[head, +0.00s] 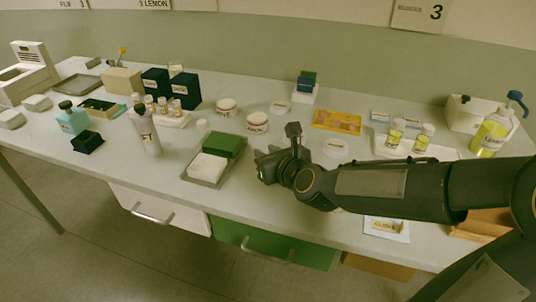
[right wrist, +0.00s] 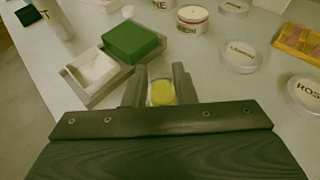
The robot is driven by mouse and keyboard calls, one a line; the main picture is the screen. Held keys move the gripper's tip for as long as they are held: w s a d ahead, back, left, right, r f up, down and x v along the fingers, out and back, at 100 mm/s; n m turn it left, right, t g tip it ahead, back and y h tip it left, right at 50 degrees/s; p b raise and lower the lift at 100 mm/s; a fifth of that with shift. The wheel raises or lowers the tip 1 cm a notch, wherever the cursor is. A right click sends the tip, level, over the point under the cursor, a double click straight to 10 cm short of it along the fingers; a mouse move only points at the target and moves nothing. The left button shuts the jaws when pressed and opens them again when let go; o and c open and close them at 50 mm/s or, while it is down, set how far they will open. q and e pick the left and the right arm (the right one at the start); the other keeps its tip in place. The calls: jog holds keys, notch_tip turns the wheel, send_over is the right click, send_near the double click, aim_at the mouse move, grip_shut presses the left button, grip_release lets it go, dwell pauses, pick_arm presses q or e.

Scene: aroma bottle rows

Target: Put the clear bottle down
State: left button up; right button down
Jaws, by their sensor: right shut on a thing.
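My right gripper (head: 265,166) is low over the middle of the table, just right of the grey tray with the green and white blocks. In the right wrist view its two fingers (right wrist: 160,88) are closed on a small clear bottle (right wrist: 161,93) with yellow showing inside. In the head view the gripper hides this bottle. I cannot tell whether its base touches the table. Two similar bottles with yellow liquid, one left (head: 395,134) and one right (head: 423,138), stand on a white tray (head: 440,152) at the right. My left gripper is out of view.
The grey tray (head: 201,182) is close to the left of the gripper. Round labelled tins (head: 257,122) and flat white lids (head: 335,148) lie behind and right. An orange card (head: 337,122) is farther back. A white bottle (head: 148,135) stands left. The table's front edge is near.

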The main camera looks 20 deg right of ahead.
jog(key=shift+f, duration=0.15)
jog(key=c, duration=1.2)
grip_release()
